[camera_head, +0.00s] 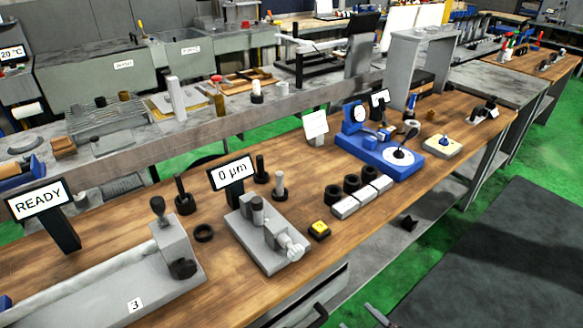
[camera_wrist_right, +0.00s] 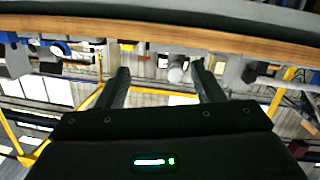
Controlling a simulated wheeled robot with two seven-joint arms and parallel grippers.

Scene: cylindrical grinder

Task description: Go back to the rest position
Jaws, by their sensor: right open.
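My right gripper (camera_wrist_right: 163,80) shows in the right wrist view with its two dark fingers spread apart and nothing held between them. That view looks upside down, with the bench edge (camera_wrist_right: 160,35) across the top. In the head view only a small part of what looks like the right gripper (camera_head: 378,316) shows at the bottom edge, in front of the wooden bench (camera_head: 120,240) and apart from it. My left gripper is in neither view.
The bench carries a grey grinder part (camera_head: 120,295), a gauge reading 0 µm (camera_head: 232,174), a yellow button box (camera_head: 319,230), white blocks (camera_head: 345,207) and a blue dial stand (camera_head: 385,150). A dark mat (camera_head: 470,260) and green floor lie clear to the right.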

